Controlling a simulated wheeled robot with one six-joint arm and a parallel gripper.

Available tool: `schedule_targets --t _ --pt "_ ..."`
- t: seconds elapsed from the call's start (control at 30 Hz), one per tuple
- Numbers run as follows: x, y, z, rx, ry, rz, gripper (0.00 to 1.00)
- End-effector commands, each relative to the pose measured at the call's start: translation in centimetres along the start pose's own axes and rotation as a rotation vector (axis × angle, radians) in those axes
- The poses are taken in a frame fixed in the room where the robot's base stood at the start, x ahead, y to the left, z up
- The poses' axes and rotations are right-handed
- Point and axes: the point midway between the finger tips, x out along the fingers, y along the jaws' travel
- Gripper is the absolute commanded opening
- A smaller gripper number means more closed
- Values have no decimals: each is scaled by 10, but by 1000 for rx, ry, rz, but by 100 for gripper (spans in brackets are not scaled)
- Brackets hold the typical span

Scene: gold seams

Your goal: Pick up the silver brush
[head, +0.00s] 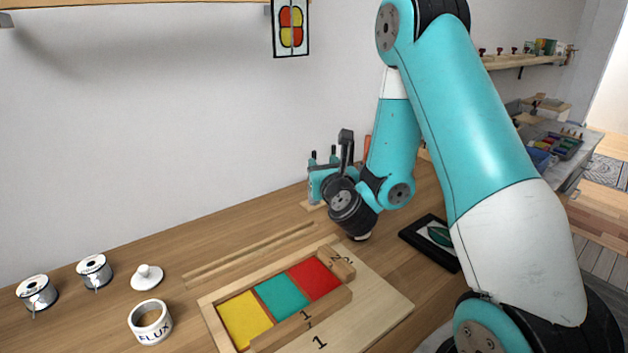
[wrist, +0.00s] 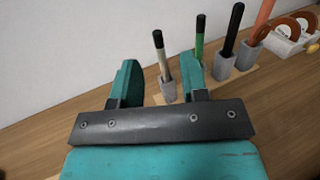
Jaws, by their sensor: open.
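In the wrist view, several upright tools stand in grey holders beyond my gripper (wrist: 160,62). A pale-handled, black-tipped tool (wrist: 162,58) shows between the two teal fingers, its holder (wrist: 168,90) farther out. It may be the silver brush, but its colour is too unclear to be sure. To its right stand a green one (wrist: 199,42) with a black top and a black one (wrist: 231,32). My gripper is open and appears empty. In the head view, my gripper (head: 321,176) is near the back wall; the tools are mostly hidden behind it.
An orange handle (wrist: 263,14) and tape rolls (wrist: 284,32) stand farther right. Bare bench lies left of my gripper.

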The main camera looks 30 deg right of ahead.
Motion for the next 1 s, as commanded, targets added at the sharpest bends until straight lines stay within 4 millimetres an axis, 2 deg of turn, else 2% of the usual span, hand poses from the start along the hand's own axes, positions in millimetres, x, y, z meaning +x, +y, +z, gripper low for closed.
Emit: schedule_targets --t 0.1,0.37,0.7,1.0 --pt "9 -4 3 23 -6 -20 41" --pt "31 -2 5 20 -5 -16 41" --pt "67 3 6 19 -4 -15 41" --pt "74 3 0 18 -5 -15 41"
